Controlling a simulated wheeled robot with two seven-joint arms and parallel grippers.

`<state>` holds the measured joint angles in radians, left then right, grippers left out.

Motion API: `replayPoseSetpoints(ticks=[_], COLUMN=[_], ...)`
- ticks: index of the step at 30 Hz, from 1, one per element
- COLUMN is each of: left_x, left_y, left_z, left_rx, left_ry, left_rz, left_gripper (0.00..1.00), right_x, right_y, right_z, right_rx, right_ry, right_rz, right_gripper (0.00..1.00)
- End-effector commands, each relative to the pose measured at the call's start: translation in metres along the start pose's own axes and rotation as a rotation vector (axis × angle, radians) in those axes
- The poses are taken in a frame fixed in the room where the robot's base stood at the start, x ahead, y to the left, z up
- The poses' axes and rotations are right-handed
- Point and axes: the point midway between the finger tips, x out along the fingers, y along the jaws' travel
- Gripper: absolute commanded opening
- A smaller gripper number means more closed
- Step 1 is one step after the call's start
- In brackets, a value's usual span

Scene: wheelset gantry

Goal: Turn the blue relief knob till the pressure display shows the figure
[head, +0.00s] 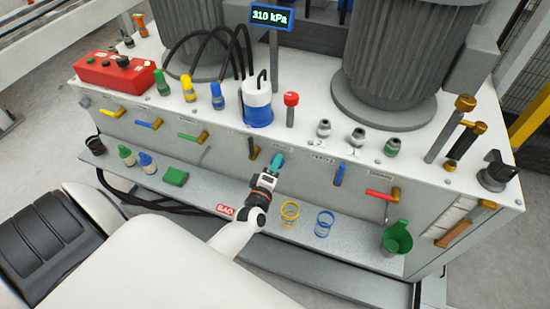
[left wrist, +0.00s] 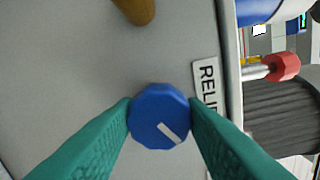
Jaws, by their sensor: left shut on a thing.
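The blue relief knob (left wrist: 158,117) sits on the grey front panel beside a label reading "RELI", the rest cut off. It has a white pointer mark slanting to the lower right in the left wrist view. My left gripper (left wrist: 160,120) has its teal fingers on both sides of the knob, shut on it. In the head view my left gripper (head: 277,163) reaches the panel's middle and hides the knob. The pressure display (head: 272,17) on a post reads 310 kPa. My right gripper is not in view.
A red-topped pin (head: 291,100) and a blue-and-white canister (head: 257,104) stand on the top above. Coloured lever handles flank the gripper along the panel.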

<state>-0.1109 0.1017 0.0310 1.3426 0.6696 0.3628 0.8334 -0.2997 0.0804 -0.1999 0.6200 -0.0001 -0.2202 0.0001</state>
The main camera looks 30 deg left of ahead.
Motion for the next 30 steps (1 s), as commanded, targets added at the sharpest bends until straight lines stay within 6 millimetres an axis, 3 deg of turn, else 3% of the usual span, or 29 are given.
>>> replayPoseSetpoints(ticks=[15,30], left_x=[0.001,0.001], left_y=[-0.002,-0.002], left_z=[0.000,0.000], left_rx=[0.465,0.695], left_ry=[-0.013,-0.019], left_rz=[-0.004,-0.006], left_gripper=[0.15,0.15], right_x=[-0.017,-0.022], right_y=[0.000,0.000], right_z=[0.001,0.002], right_rx=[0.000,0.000], right_ry=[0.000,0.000], right_rz=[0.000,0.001], right_gripper=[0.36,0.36])
